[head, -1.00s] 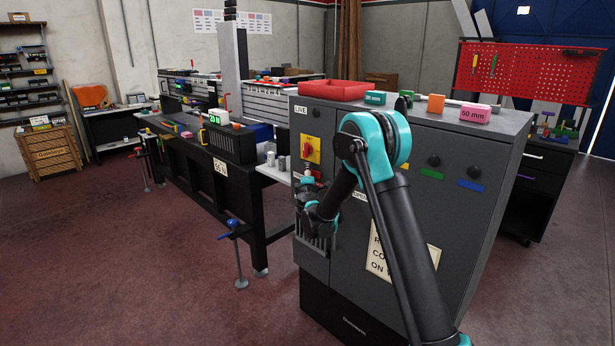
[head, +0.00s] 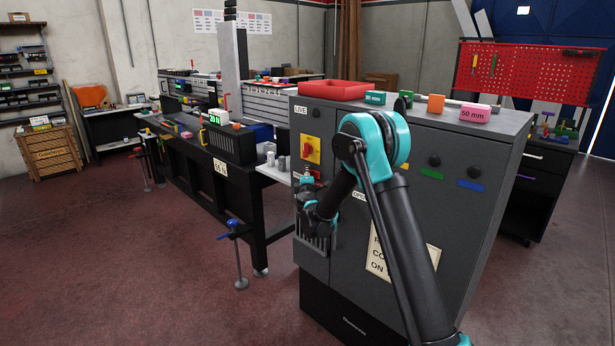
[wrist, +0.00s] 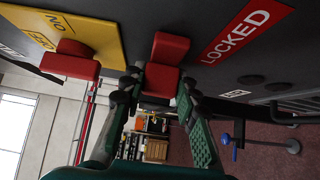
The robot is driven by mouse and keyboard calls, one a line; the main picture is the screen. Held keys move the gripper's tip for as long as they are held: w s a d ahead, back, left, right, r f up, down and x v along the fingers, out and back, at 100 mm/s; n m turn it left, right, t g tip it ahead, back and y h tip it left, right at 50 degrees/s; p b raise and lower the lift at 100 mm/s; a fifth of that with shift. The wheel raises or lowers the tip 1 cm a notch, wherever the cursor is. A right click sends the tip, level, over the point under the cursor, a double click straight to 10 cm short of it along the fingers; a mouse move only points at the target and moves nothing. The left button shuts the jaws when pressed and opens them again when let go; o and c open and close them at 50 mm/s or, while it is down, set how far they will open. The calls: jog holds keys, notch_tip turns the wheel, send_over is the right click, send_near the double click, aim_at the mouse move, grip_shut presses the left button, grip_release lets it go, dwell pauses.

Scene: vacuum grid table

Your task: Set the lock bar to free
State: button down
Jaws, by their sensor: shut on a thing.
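The lock bar is a red block-like handle (wrist: 163,70) on the dark cabinet face in the wrist view, beside a red label reading LOCKED (wrist: 240,32). My gripper (wrist: 160,82) has a finger on either side of the bar and is shut on it. The bar's lower end is partly hidden between the fingers. In the head view, my gripper (head: 310,190) is at the cabinet's left front, below the yellow switch plate. The bar is hardly visible there.
A red rotary switch (wrist: 72,60) on a yellow plate (wrist: 100,32) sits close to my left finger in the wrist view. The grey cabinet (head: 470,220) carries a red tray (head: 335,91) and several blocks on top. A black-framed bench (head: 195,165) stands to the left.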

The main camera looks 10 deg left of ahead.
jog(key=w+a, duration=0.1)
jog(key=a, duration=0.1)
jog(key=w+a, duration=0.2)
jog(key=c, duration=1.1)
grip_release()
jog(key=s, duration=0.4)
jog(key=s+d, duration=0.1)
jog(key=s, duration=0.6)
jog(key=shift+s+d, duration=0.25)
jog(key=shift+s, duration=0.15)
